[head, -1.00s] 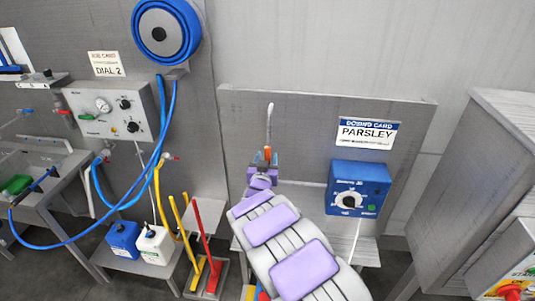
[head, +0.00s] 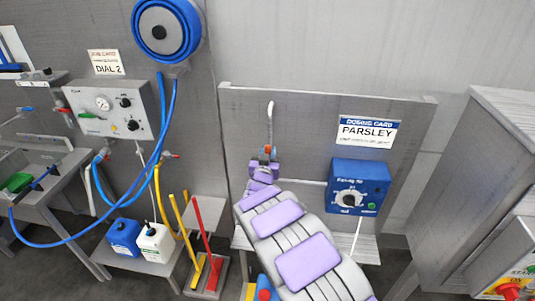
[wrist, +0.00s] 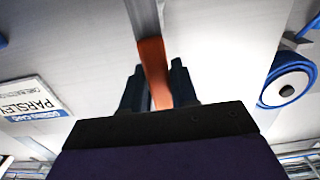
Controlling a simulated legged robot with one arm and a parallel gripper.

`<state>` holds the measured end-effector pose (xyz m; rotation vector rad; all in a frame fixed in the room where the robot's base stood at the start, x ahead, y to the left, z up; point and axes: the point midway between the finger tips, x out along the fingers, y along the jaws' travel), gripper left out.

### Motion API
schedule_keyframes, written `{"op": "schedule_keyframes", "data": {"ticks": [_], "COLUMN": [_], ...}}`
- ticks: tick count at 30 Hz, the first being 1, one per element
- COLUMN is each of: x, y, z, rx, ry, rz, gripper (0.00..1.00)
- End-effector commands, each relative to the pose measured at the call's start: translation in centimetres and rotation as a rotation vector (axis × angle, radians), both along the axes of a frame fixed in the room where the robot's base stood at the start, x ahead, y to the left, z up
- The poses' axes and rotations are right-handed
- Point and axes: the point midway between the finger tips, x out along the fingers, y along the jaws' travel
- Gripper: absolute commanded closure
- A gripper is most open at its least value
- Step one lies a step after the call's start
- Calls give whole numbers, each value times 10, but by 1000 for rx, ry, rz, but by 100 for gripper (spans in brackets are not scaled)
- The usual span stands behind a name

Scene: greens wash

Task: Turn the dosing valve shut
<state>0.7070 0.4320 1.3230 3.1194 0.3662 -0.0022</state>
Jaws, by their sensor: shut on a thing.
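My gripper (head: 266,156) is at the end of my outstretched arm, in front of the grey back panel. In the wrist view its dark fingers (wrist: 158,90) are shut on an orange piece (wrist: 154,65) joined to a grey bar (wrist: 144,18). In the head view a thin pale rod (head: 270,112) rises above the gripper. I cannot tell whether this held part belongs to the dosing valve; my fingers and arm hide its lower end. Right of my arm, apart from the gripper, is a blue dosing box (head: 372,174) with a white-ringed black knob (head: 349,199) and a green button (head: 371,206).
A PARSLEY dosing card (head: 367,133) hangs above the blue box. To the left are a dial panel (head: 88,122), a blue hose reel (head: 190,45), hoses and two jugs (head: 155,243). A grey cabinet (head: 490,150) stands right. Space before the blue box looks clear.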

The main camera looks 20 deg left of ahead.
Motion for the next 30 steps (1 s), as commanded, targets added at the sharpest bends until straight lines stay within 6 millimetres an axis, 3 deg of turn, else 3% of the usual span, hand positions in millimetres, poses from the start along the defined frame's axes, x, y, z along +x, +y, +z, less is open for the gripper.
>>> {"op": "schedule_keyframes", "data": {"ticks": [4,20,30], "x": [-1,-1,3], "y": [1,0,-16], "z": [0,0,-6], "rx": [-1,21,205], "ry": [-1,2,45], "rz": [3,4,4], "gripper": [100,100,100]}}
